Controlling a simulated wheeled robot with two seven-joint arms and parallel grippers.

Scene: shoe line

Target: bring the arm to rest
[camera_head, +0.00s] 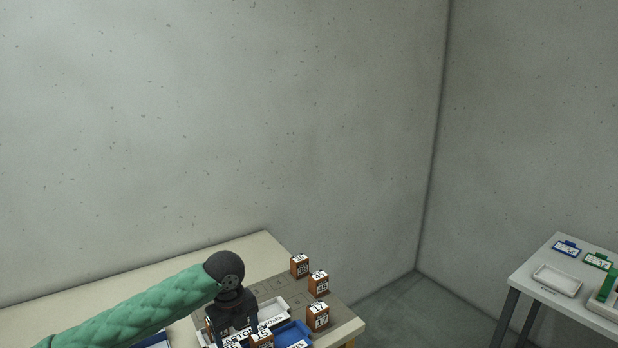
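My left arm, in a green quilted sleeve, comes in from the lower left in the head view. Its dark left gripper (233,335) points down over the front of the beige table (265,245), above a white tray with a lettered label (270,322). Its two fingers look spread apart, with the label showing between them. Nothing is clearly held, though the fingertips are near the bottom edge of the picture. My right gripper is not in view.
Several brown numbered boxes (318,318) stand on a grey-brown mat (345,322) at the table's right. A blue tray (296,330) lies beside the white one. A separate grey table (530,270) at the right holds a white tray (557,281) and blue and green labels. Walls stand behind.

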